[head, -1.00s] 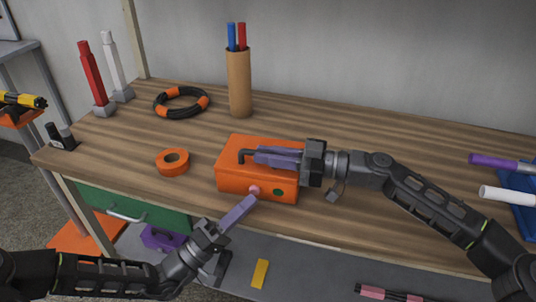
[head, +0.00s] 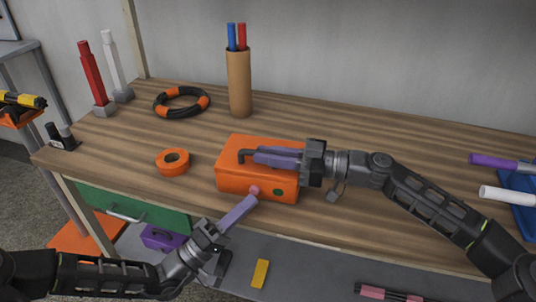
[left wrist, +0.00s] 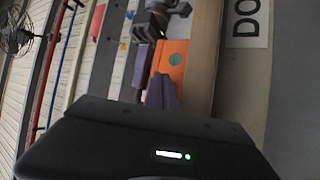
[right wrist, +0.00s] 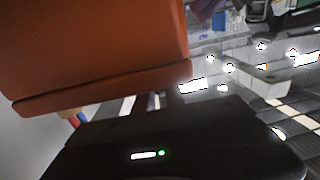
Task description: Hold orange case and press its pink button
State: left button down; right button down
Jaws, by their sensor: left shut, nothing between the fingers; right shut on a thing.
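The orange case (head: 240,180) sits on the wooden workbench near its front edge, with a dark handle on top. Its front face has a pink button (head: 254,190) and a green round spot (head: 278,192). My right gripper (head: 254,157) is shut on the case's handle from the right. My left gripper (head: 254,196) is shut and empty, its fingertips at the pink button; whether they touch it I cannot tell. In the left wrist view the case (left wrist: 172,57) shows beyond the purple fingers (left wrist: 161,92), and the button is hidden. The case fills the upper left of the right wrist view (right wrist: 100,45).
An orange tape roll (head: 172,162) lies left of the case. A brown cylinder (head: 239,85) with red and blue sticks and a black-orange hose ring (head: 181,102) stand behind. A green drawer (head: 125,207) is below the bench at left. The bench right of the case lies under my right arm.

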pick_arm(q)
jog(key=shift+w, duration=0.15)
pick_arm(e)
jog(key=shift+f, duration=0.35)
pick_arm(q)
jog(key=shift+w+d+f, duration=0.1)
jog(key=shift+w, duration=0.55)
dwell(0.4)
jog(key=shift+s, duration=0.7)
jog(key=s+a, duration=0.1)
jog(key=s, duration=0.5)
jog(key=shift+a, duration=0.35)
